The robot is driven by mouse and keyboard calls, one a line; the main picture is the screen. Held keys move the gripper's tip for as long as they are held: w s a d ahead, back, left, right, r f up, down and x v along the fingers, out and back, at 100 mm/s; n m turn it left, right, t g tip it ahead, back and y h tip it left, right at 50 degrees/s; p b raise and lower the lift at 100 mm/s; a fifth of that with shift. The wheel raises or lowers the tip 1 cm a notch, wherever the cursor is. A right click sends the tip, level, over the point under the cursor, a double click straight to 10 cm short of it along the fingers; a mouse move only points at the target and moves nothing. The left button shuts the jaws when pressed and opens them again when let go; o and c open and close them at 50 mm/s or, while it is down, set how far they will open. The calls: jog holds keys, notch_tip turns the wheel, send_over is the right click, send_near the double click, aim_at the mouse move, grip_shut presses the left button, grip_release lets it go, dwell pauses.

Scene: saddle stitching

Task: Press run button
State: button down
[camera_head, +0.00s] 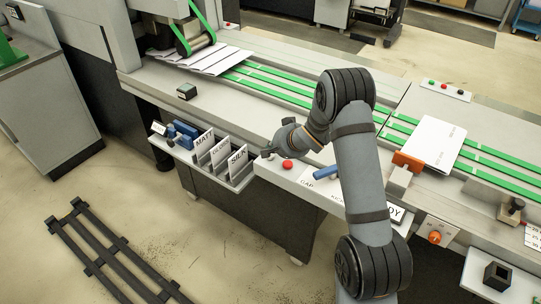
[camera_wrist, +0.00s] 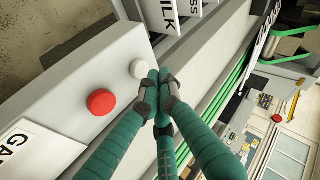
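My gripper (camera_head: 270,151) is at the front edge of the machine, left of a round red button (camera_head: 287,164). In the wrist view my gripper (camera_wrist: 158,80) has its teal fingers drawn together at the dark tips, with nothing seen between them. A round white button (camera_wrist: 138,69) is right by the fingertips; I cannot tell whether they touch it. The red button (camera_wrist: 101,102) stands beside it on the same grey panel (camera_wrist: 65,75). No label reading "run" is legible.
Card slots marked MATT and SILK (camera_head: 238,160) stand left of my gripper. A blue handle (camera_head: 326,172) lies right of the red button. Green belts (camera_head: 270,88) run behind, carrying a white booklet (camera_head: 434,143). A small button strip (camera_head: 446,90) is at the back.

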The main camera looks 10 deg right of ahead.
jog(key=shift+f+b, duration=0.3)
jog(key=shift+f, duration=0.15)
